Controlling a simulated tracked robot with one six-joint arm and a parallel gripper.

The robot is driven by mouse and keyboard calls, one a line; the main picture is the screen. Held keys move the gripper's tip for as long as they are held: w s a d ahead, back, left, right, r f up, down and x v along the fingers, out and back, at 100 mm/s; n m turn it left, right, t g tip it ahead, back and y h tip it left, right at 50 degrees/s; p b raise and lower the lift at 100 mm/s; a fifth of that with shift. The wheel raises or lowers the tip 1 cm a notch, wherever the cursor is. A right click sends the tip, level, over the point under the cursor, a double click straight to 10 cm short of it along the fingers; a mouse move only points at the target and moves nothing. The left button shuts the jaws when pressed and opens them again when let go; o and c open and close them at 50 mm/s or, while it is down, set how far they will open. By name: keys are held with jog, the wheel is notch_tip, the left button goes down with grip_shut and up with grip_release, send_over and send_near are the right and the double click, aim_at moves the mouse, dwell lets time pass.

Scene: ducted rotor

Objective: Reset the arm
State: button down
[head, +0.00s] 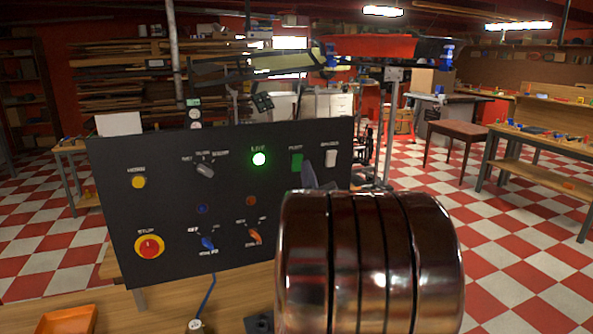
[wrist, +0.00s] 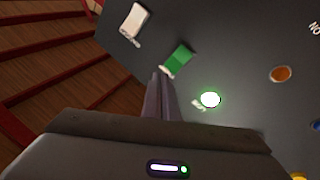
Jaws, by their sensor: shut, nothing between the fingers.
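My gripper (head: 307,168) shows as dark fingers in front of the right part of a black control panel (head: 225,262). In the wrist view my gripper (wrist: 158,82) is shut and empty, its tips beside a green square (wrist: 180,58). I cannot tell whether they touch the panel. The green square (head: 297,162) shows just left of the fingers in the head view. A lit green lamp (head: 259,159) is left of it, and a white rectangular control (head: 331,158) is right of it. The lamp (wrist: 210,99) and white control (wrist: 133,20) also show in the wrist view.
The panel also carries a red stop button (head: 150,247) on yellow, a yellow button (head: 138,182), a grey rotary knob (head: 205,170), a blue switch (head: 208,243) and an orange switch (head: 254,236). An orange tray (head: 68,320) lies at the lower left. My copper-coloured arm hides the lower right.

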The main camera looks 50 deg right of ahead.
jog(key=shift+s+a+r, duration=0.35)
jog(key=shift+s+a, duration=0.05)
jog(key=shift+s, duration=0.25)
jog(key=shift+f, duration=0.1)
